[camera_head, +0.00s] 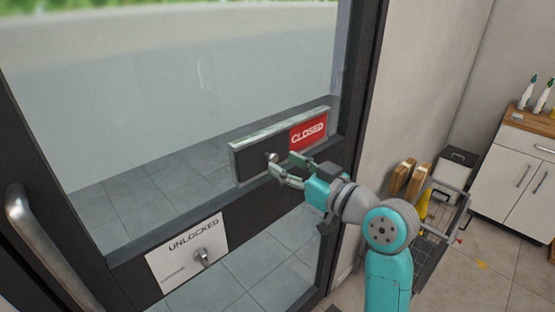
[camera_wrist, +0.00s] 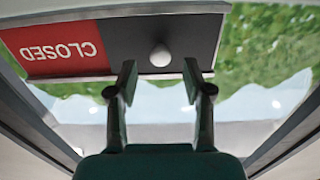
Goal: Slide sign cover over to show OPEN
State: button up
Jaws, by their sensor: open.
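The sign (camera_head: 308,133) is a framed board on the glass door, with a red CLOSED panel showing at its right end in the head view. The dark sliding cover (camera_head: 252,161) fills the left part of the sign and bears a small round knob (camera_head: 272,157). My gripper (camera_head: 280,172) is open, with its fingers right by the knob. In the wrist view the red CLOSED panel (camera_wrist: 55,50) appears upside down at left, and the knob (camera_wrist: 160,55) lies just beyond and between the fingertips of my gripper (camera_wrist: 160,75). No OPEN lettering is visible.
A door plate reading UNLOCKED (camera_head: 187,250) with a turn knob (camera_head: 203,257) is below left. A metal door handle (camera_head: 40,245) is at far left. A wire basket (camera_head: 440,225), a bin and a white cabinet (camera_head: 515,170) stand at right.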

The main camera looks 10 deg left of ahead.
aim_at(275, 159)
jog(key=shift+x, duration=1.7)
grip_shut()
